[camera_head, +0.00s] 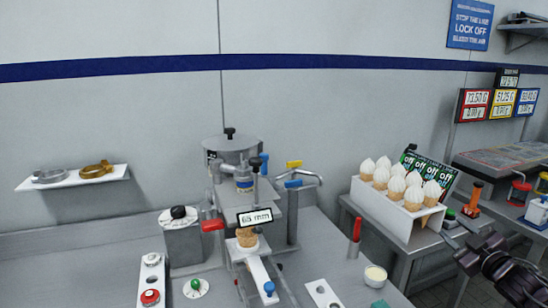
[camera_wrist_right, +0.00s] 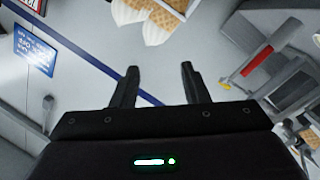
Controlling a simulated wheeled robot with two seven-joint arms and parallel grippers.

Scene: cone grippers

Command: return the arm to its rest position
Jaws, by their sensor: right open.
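My right gripper (camera_head: 458,232) is at the right of the head view, in front of and to the right of the white cone rack. In the right wrist view its two fingers (camera_wrist_right: 160,84) stand apart with nothing between them. The white rack (camera_head: 388,210) holds several waffle cones with white tops (camera_head: 397,186). A single cone (camera_head: 246,238) stands at the machine below the "65 mm" sign (camera_head: 255,217). In the right wrist view, waffle cones (camera_wrist_right: 160,18) show beyond the fingers at the top. My left gripper is not in view.
The dispensing machine (camera_head: 233,150) stands mid-counter with levers beside it. A red-handled tool (camera_head: 355,237) and a small cup (camera_head: 375,276) are on the counter. Price displays (camera_head: 501,104) and an orange-topped tool (camera_head: 473,198) are near the right arm. A wall shelf (camera_head: 80,179) is at left.

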